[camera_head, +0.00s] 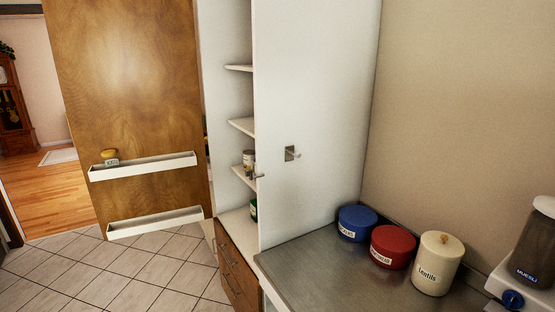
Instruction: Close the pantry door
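The pantry door (125,85) is a brown wooden panel at the left. It stands swung open, with its inner side facing me. The pantry (230,90) is a white cabinet right of the door, with several shelves and a few jars and bottles inside. Neither of my grippers shows in the head view.
A grey counter (310,270) at the lower right holds a blue canister (357,224), a red canister (393,247), a cream canister (437,264) and a muesli dispenser (530,255). Wooden drawers (237,270) sit below the pantry. Tiled floor (130,275) at lower left is clear.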

